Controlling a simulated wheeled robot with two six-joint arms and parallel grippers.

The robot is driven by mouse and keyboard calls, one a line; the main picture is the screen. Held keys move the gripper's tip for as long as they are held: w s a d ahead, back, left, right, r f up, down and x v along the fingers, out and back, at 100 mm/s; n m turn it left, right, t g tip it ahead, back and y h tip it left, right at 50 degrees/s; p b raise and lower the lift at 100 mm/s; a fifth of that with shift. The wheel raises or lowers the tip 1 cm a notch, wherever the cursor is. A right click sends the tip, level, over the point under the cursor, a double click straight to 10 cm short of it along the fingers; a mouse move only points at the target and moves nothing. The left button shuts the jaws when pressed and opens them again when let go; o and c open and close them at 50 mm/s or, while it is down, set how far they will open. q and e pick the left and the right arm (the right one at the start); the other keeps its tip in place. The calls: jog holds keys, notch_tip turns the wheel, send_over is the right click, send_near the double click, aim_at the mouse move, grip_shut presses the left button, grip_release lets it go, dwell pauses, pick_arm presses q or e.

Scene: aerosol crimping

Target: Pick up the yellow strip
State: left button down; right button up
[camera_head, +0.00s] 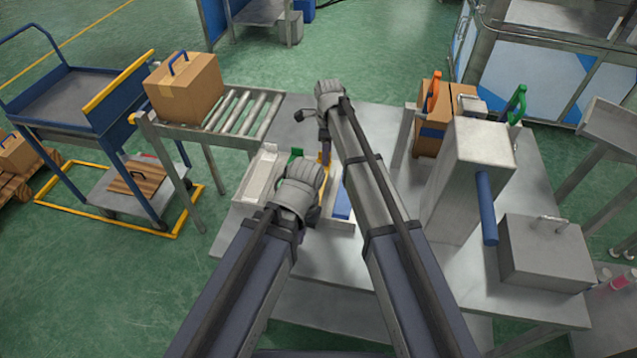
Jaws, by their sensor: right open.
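A narrow yellow piece (325,158), perhaps the yellow strip, shows between my two wrists, above the table among the trays. My right gripper (323,140) points down right over it and is open. Whether its fingers touch the yellow piece is too small to tell. My left wrist is just in front, over the trays. It hides the fingers of my left gripper and part of what lies below.
A white tray (262,172), a green item (296,153) and a blue tray (342,203) lie around my wrists. A grey press-like block (468,165) and a box with a handle (545,252) stand right. A roller conveyor (237,110) holding a carton (184,88) adjoins left.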

grip_shut()
dwell(0.6)
pick_arm(q)
jog(key=shift+r, duration=0.15)
pick_arm(e)
jog(key=shift+r, duration=0.15)
